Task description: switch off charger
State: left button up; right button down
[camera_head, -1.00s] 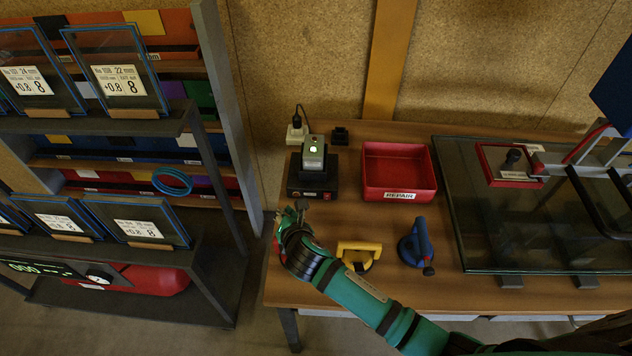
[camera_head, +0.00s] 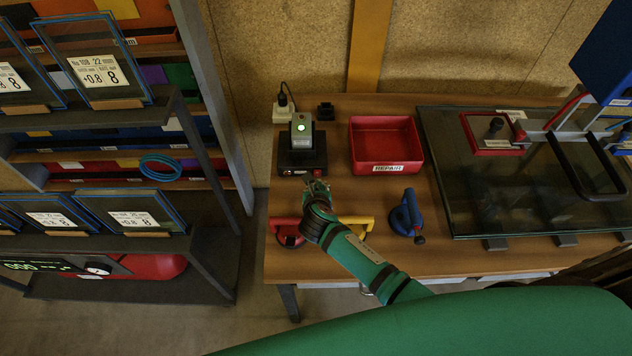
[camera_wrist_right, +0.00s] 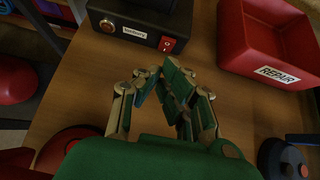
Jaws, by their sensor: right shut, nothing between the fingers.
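The charger (camera_head: 289,160) is a black box at the left back of the wooden table. A grey device (camera_head: 301,130) with a lit green light stands in it. In the right wrist view the charger (camera_wrist_right: 120,24) shows a label, a round knob and a red switch (camera_wrist_right: 168,44) on its front face. My right gripper (camera_head: 313,184) is shut and empty, just in front of the charger's switch side. In the wrist view its fingertips (camera_wrist_right: 163,72) are a little below the switch, apparently apart from it. My left gripper is not in view.
A red REPAIR tray (camera_head: 388,168) stands right of the charger. Red (camera_head: 287,233), yellow (camera_head: 357,223) and blue (camera_head: 405,215) handled tools lie near my right arm. A glass pane (camera_head: 462,200) covers the table's right side. A shelf rack (camera_head: 212,165) stands at left.

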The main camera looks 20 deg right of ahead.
aim_at(316, 174)
jog(key=x, duration=0.5)
jog(key=shift+w+f+b, duration=0.1)
jog(key=shift+w+b, duration=0.05)
jog(key=shift+b, duration=0.15)
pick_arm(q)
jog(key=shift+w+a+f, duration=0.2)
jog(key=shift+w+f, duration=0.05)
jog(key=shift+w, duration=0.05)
pick_arm(e)
jog(key=shift+w+f, duration=0.15)
jog(key=shift+w, duration=0.2)
jog(key=shift+s, duration=0.3)
jog(key=shift+s+r, duration=0.1)
jog(key=shift+r, duration=0.2)
jog(key=shift+w+r, duration=0.1)
jog(key=shift+w, duration=0.1)
jog(key=shift+r+p, duration=0.4)
jog(key=shift+p, duration=0.3)
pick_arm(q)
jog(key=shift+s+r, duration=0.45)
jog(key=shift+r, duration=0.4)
pick_arm(e)
jog(key=shift+s+r, duration=0.1)
jog(key=shift+r, duration=0.05)
